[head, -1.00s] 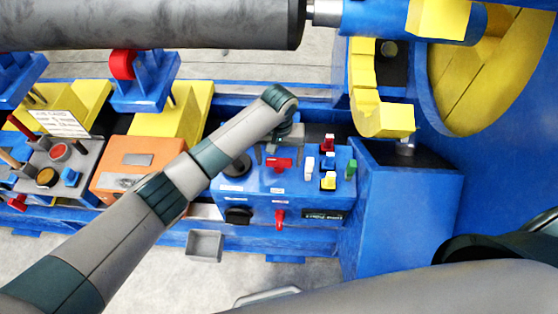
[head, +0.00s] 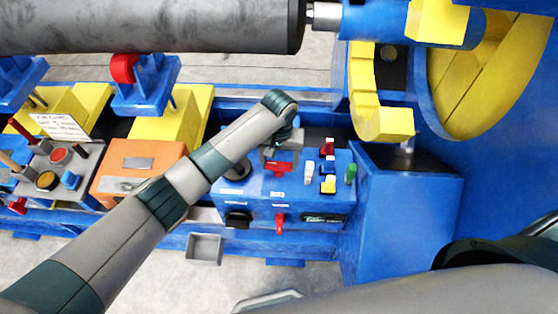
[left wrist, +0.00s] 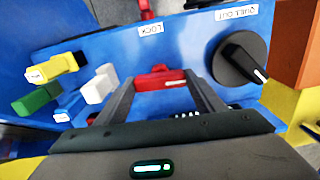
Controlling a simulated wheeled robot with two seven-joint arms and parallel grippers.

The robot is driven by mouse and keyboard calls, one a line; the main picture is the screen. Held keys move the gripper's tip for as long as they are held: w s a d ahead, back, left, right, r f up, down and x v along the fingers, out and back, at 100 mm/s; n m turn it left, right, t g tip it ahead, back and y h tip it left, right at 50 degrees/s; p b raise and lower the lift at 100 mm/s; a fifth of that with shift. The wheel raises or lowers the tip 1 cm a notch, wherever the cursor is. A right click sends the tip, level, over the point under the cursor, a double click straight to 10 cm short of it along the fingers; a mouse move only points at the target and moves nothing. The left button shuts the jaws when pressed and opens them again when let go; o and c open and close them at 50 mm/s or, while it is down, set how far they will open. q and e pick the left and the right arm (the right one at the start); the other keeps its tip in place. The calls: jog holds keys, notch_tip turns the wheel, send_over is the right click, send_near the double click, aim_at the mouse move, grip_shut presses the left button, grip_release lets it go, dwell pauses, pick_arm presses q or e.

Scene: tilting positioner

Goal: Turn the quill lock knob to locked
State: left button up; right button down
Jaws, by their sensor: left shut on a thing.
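The red knob (head: 279,168) sits on top of the blue control box (head: 258,208). In the left wrist view the red knob (left wrist: 160,79) shows a white line, and a "LOCK" label (left wrist: 151,28) is beside it. My left gripper (head: 279,161) reaches down over the box. In the left wrist view my left gripper (left wrist: 158,84) has one finger at each end of the red knob and is shut on it. The knob's lower part is hidden. My right gripper is not in view.
A black knob (left wrist: 240,60) by a "QUILL OUT" label is close to one finger. White, yellow, green and blue levers stand on the box's other side, with a red one (head: 327,147) behind.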

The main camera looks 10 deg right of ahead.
aim_at(279, 164)
pick_arm(q)
jog(key=m+p, duration=0.2)
jog(key=m, duration=0.2)
jog(key=shift+r+p, duration=0.1)
jog(key=shift+p, duration=0.2)
jog(key=m+p, duration=0.1)
jog(key=m, duration=0.4)
jog(key=shift+m+p, duration=0.3)
jog(key=m, duration=0.3)
jog(key=shift+m, duration=0.3)
jog(key=m, duration=0.4)
jog(key=o, duration=1.1)
jog(key=shift+c, duration=0.2)
notch_tip(279, 164, up, 17)
jog(key=b, duration=0.2)
jog(key=shift+b, duration=0.4)
